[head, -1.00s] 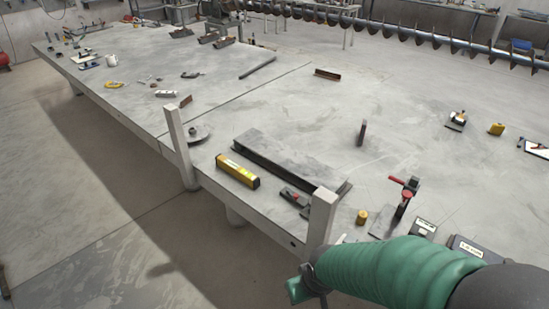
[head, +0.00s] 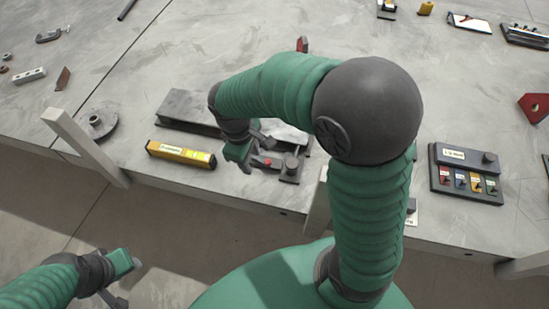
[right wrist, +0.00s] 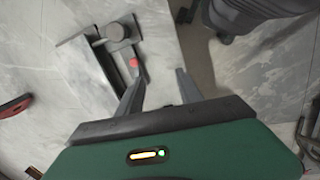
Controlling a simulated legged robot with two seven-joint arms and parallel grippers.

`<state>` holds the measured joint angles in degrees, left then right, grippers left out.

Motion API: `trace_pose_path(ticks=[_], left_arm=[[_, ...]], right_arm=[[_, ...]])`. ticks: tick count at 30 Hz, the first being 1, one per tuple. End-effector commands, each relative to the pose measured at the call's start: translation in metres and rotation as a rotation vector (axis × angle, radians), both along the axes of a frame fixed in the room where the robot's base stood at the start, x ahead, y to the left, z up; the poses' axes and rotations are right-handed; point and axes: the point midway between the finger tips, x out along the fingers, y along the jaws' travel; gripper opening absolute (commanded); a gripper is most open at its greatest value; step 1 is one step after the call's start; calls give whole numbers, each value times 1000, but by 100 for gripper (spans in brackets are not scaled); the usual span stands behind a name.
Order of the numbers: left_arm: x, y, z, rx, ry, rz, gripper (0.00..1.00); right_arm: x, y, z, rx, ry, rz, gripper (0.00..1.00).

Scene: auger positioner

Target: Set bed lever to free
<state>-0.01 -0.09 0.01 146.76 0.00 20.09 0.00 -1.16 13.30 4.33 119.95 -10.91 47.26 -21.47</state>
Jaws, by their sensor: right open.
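A small lever with a red knob (head: 263,161) sits on a dark base (head: 290,170) near the table's front edge. In the right wrist view the red knob (right wrist: 134,63) is at the end of a grey arm, which runs from a round pivot (right wrist: 115,31). My right gripper (head: 246,152) is open just left of the lever. In the right wrist view its two fingers (right wrist: 158,84) are spread, with the knob ahead of the left finger and no clear contact. My left gripper (head: 122,279) is open and empty, low at the left in front of the table. No lever markings are readable.
A yellow box (head: 182,153) lies left of the lever, near a dark slab (head: 185,110). A panel with coloured switches (head: 466,174) stands at the right. A white post (head: 85,145) rises at the table's front edge.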

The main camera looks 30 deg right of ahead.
Motion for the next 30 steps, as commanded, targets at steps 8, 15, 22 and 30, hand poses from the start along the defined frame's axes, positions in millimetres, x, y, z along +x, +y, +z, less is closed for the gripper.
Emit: trace_pose_path(ticks=[8, 15, 22, 30], left_arm=[[1, 0, -9, 0, 0, 0, 36], [1, 0, -13, 0, -1, 0, 36], [1, 0, -19, 0, 0, 0, 36], [1, 0, -23, 0, 0, 0, 36]], right_arm=[[59, -11, 35, -181, 285, 465, 43], [53, -25, 9, -189, 307, 485, 43], [44, -45, -48, -188, 308, 483, 43], [34, -65, -103, -188, 304, 484, 43]])
